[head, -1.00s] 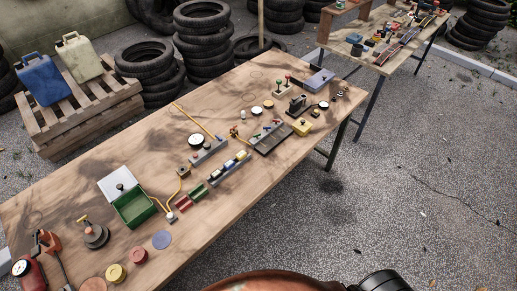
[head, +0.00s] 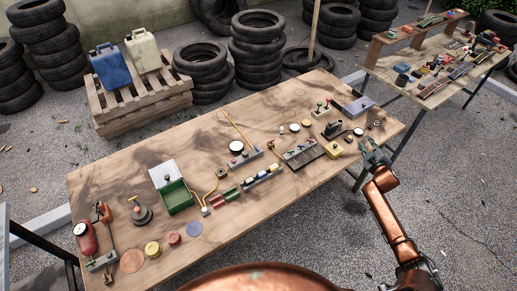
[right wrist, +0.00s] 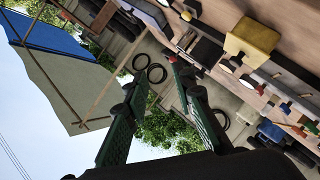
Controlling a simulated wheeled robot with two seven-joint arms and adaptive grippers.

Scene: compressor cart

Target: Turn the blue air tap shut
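My right gripper (head: 372,155) has its arm coming in from the right and hovers at the right front edge of the wooden table. In the right wrist view its two green-padded fingers (right wrist: 160,105) are spread apart with nothing between them. A grey rail (head: 262,176) with blue, yellow and pale parts lies mid-table, left of the gripper. Blue pieces are too small to tell which is the air tap. A blue part (right wrist: 270,131) shows in the wrist view. My left gripper is out of view.
The wooden table (head: 110,205) also holds a green box (head: 176,197), a yellow block (head: 333,151), a grey-blue box (head: 358,106) and a red extinguisher-like bottle (head: 86,238). A second table stands at back right. Tyre stacks and a pallet stand behind.

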